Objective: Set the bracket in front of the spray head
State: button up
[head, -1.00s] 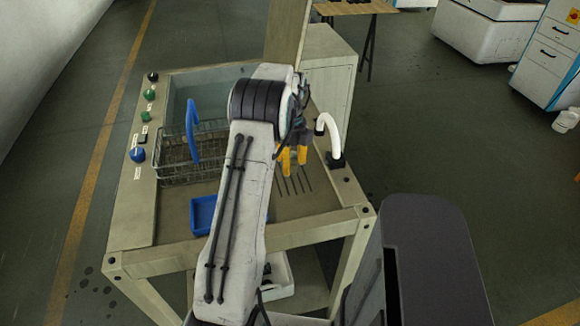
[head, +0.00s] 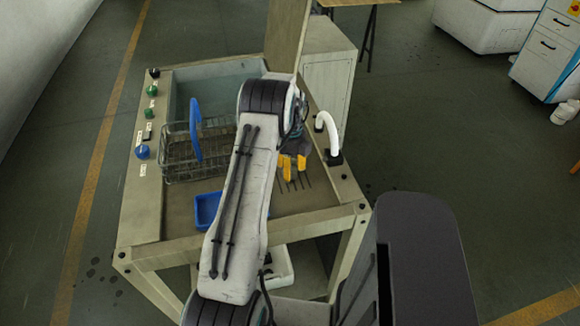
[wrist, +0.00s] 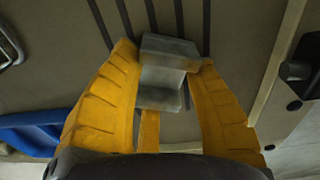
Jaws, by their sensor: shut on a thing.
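The bracket (wrist: 163,78) is a grey metal stepped piece. In the wrist view it sits between the yellow fingers of my gripper (wrist: 165,100), which is shut on it. Several dark slots of the worktop lie beyond it; whether it touches the worktop I cannot tell. In the head view my gripper (head: 292,166) points down over the slotted right part of the bench, and the bracket is not clearly visible there. The spray head (head: 328,132) is a white curved tube on a black base at the bench's right edge, right of my gripper. A black fitting shows at the wrist view's right edge.
A wire basket (head: 185,165) with a blue handle stands left of my arm. A blue tray (head: 207,208) lies in front of it, partly behind my arm. Knobs and buttons (head: 143,152) line the bench's left rim. A post rises at the back.

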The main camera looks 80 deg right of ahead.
jog(key=o, duration=1.2)
notch_tip(320, 180, up, 3)
jog(key=shift+d+r+b, duration=0.1)
jog(key=shift+d+b, duration=0.05)
jog(key=shift+b, duration=0.15)
jog(key=shift+d+r+b, duration=0.1)
jog(key=shift+r+b, duration=0.3)
jog(key=shift+b, duration=0.4)
notch_tip(320, 180, up, 8)
jog(key=b, duration=0.3)
jog(key=shift+d, duration=0.15)
